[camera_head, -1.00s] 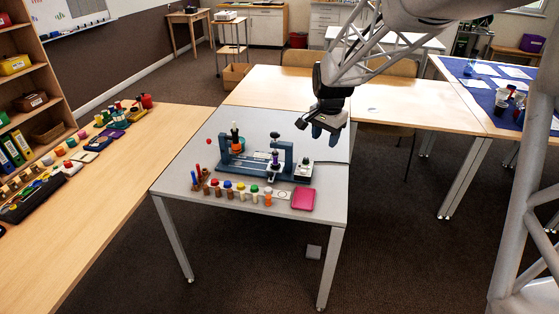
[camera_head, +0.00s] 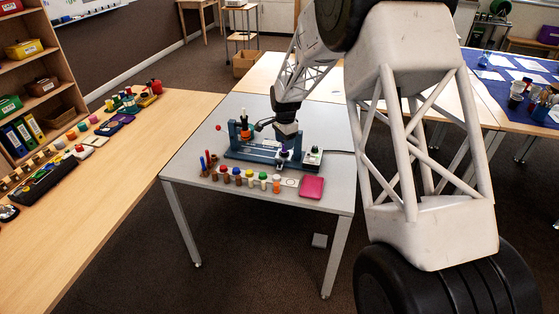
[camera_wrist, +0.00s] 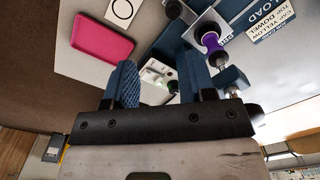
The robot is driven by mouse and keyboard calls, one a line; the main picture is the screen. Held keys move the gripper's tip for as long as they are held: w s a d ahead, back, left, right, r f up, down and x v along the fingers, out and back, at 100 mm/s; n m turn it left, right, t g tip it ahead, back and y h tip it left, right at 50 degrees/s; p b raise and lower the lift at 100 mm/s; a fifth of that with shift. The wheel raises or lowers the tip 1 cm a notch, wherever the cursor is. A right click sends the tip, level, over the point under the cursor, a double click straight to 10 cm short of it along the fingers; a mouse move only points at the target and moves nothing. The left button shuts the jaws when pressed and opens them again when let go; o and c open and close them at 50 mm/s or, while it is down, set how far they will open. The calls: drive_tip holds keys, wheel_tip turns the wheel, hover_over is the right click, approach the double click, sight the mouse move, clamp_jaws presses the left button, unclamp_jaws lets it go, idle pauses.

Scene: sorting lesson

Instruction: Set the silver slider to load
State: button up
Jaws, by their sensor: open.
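A blue fixture (camera_head: 250,156) stands on the grey table, with an orange-ringed post (camera_head: 246,134) at its left. A purple spool-shaped piece (camera_wrist: 210,38) stands beside its printed LOAD label (camera_wrist: 268,22) in the wrist view. A small white-topped box (camera_head: 312,158) sits at the fixture's right end; it also shows between my fingers in the wrist view (camera_wrist: 158,76). A silver rod end (camera_wrist: 232,89) shows near my right finger; I cannot tell whether it is the silver slider. My gripper (camera_head: 289,141) is open and empty above the fixture's right part, its blue fingers (camera_wrist: 157,66) apart.
A pink pad (camera_head: 312,187) lies at the table's front right, beside a white card with a ring (camera_wrist: 122,9).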

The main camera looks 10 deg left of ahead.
sight(279, 161)
drive_tip(key=shift+w+a+f, duration=0.2)
drive_tip(key=shift+a+f, duration=0.35)
drive_tip(key=shift+f, duration=0.15)
drive_tip(key=shift+w+a+f, duration=0.2)
drive_tip(key=shift+a+f, duration=0.35)
drive_tip(key=shift+f, duration=0.1)
drive_tip(key=shift+f, duration=3.9)
clamp_jaws()
